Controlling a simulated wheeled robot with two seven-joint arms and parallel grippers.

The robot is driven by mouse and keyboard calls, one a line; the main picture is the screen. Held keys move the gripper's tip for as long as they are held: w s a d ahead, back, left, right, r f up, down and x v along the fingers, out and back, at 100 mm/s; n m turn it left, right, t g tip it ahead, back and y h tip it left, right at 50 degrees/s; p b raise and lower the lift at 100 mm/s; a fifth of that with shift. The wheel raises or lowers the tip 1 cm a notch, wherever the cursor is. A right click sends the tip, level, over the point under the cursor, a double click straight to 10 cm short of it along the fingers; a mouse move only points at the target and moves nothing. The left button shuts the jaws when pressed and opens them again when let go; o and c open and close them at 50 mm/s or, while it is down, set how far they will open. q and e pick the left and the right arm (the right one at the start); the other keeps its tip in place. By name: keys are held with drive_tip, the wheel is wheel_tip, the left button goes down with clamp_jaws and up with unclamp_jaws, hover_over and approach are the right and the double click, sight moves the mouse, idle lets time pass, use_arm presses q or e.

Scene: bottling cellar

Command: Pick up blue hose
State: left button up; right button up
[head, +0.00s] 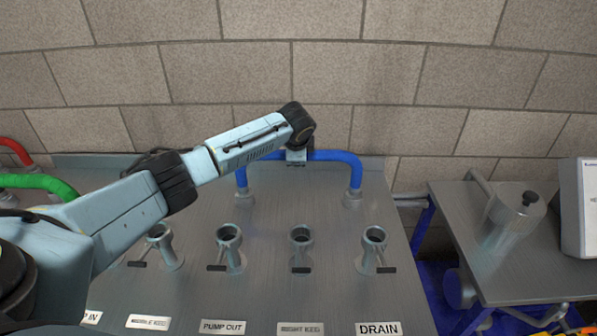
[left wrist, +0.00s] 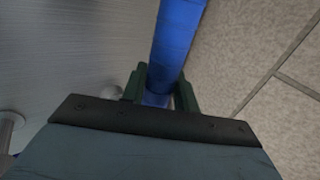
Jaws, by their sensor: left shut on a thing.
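The blue hose (head: 338,156) is an arch at the back of the metal panel in the head view. Its two ends come down in metal fittings on the panel. My left gripper (head: 297,157) is at the top middle of the arch and is shut on it. In the left wrist view the blue hose (left wrist: 176,40) runs between the two dark green fingers of my left gripper (left wrist: 160,88). The wrist partly hides the hose in the head view. My right gripper is in neither view.
A green hose (head: 40,182) and a red hose (head: 17,151) are at the far left, partly behind my arm. Several metal ports with handles, such as one (head: 374,241), stand on the panel above labels. A side table (head: 530,275) at right holds a metal jug (head: 513,212).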

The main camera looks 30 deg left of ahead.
use_arm(q)
wheel_tip(320, 180, up, 10)
drive_tip(key=shift+r+p, duration=0.15)
drive_tip(key=shift+p, duration=0.35)
drive_tip(key=shift+w, duration=0.1)
idle(0.9)
